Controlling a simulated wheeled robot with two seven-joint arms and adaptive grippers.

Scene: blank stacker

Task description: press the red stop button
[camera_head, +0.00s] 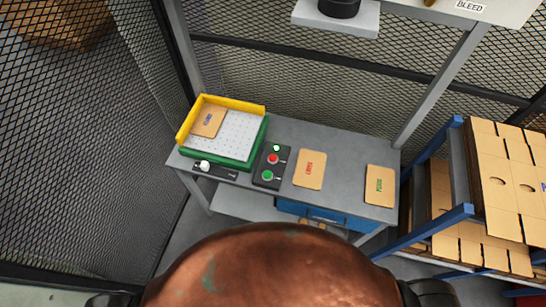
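The red stop button (272,159) sits on a small dark control box (261,180) on the grey workbench (335,152). A green button (267,175) is below it on the same box, and a small white round part (276,148) is above it. Nothing covers the red button. Whether it is pressed in is too small to tell. Neither of my grippers shows in the head view.
Left of the box is a green tray (215,162) with a yellow rim and a tan card (208,121). A white knob (205,166) is in front. Two tan cards (310,169) (380,186) lie right. A blue rack (436,229) holds boxes. Mesh fencing stands behind.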

